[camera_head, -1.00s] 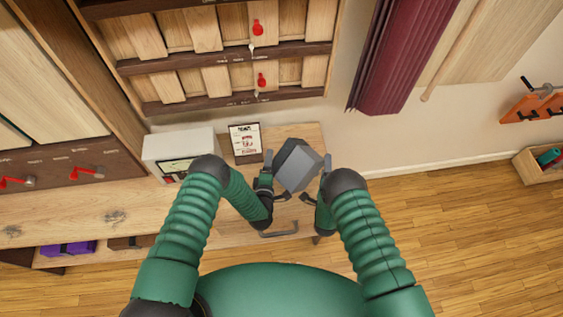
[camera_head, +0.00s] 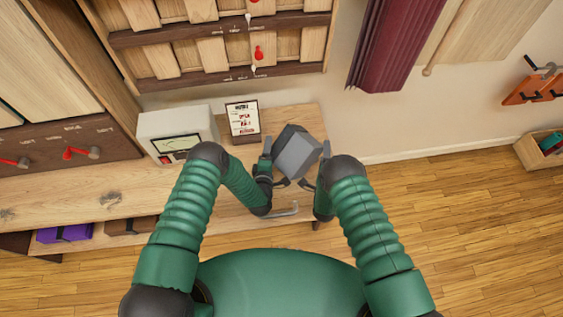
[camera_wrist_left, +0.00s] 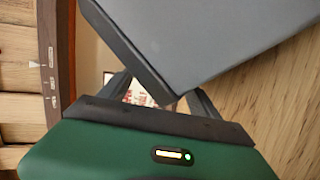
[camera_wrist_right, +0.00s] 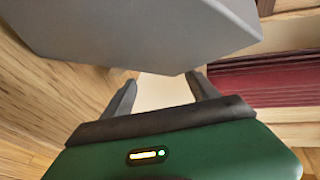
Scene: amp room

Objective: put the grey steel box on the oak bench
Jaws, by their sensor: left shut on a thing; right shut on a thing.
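The grey steel box (camera_head: 297,153) is tilted and held between my two grippers, over the right end of the oak bench (camera_head: 235,213) in the head view. My left gripper (camera_head: 267,150) is at its left side and my right gripper (camera_head: 324,153) at its right side, both shut on it. The box fills the top of the left wrist view (camera_wrist_left: 205,40) and of the right wrist view (camera_wrist_right: 130,35). Its underside is hidden, so I cannot tell whether it touches the bench.
A white meter box (camera_head: 175,128) and a framed card (camera_head: 243,120) stand on the bench left of the grey box. A metal handle-like bar (camera_head: 283,212) lies near the front edge. A purple item (camera_head: 64,233) sits on the lower shelf. A maroon curtain (camera_head: 390,45) hangs behind.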

